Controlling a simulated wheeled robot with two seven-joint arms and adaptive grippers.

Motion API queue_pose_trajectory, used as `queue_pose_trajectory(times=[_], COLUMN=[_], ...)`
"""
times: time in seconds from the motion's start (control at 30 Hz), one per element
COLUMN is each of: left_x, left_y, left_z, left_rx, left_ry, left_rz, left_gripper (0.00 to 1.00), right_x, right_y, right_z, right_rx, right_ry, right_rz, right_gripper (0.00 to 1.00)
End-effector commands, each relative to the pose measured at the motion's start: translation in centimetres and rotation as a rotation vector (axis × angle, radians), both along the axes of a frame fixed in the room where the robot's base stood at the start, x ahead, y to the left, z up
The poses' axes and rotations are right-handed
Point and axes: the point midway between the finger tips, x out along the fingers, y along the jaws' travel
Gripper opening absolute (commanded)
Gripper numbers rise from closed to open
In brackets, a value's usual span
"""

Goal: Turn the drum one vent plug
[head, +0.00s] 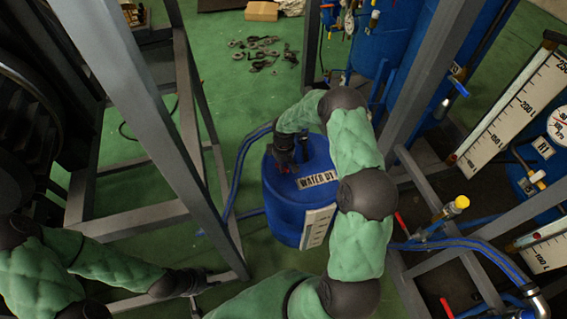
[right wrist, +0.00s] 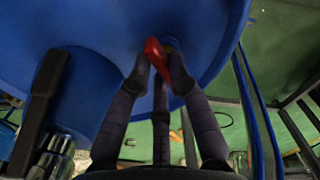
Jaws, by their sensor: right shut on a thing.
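The blue drum (head: 272,205) stands on the green floor at the centre of the head view, with a label that starts with "WATER" on its top. My right gripper (head: 284,168) reaches down onto the drum's top, left of the label. In the right wrist view the red vent plug (right wrist: 154,55) lies between the fingertips of my right gripper (right wrist: 160,65), which is shut on it. Its lower part is partly hidden by the fingers. My left gripper (head: 203,282) is low at the left, away from the drum; its fingers are too dark to read.
Grey frame posts (head: 140,110) stand left of the drum, and another post (head: 432,75) stands right. Blue hoses (head: 238,170) run beside the drum. Scattered tools (head: 262,52) lie on the far floor. A yellow-capped valve (head: 460,203) is at the right.

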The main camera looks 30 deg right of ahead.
Motion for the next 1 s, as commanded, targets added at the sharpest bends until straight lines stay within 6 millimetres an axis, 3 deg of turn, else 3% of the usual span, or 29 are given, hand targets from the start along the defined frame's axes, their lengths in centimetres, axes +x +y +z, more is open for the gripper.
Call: queue_pose_trajectory(times=[1.0], left_x=[0.0], left_y=[0.0], left_z=[3.6], left_rx=[0.0], left_ry=[0.0], left_rz=[0.0], left_gripper=[0.4], right_x=[0.5], right_y=[0.1], right_z=[0.0], right_rx=[0.001], right_ry=[0.001], right_rz=[0.962], right_gripper=[0.0])
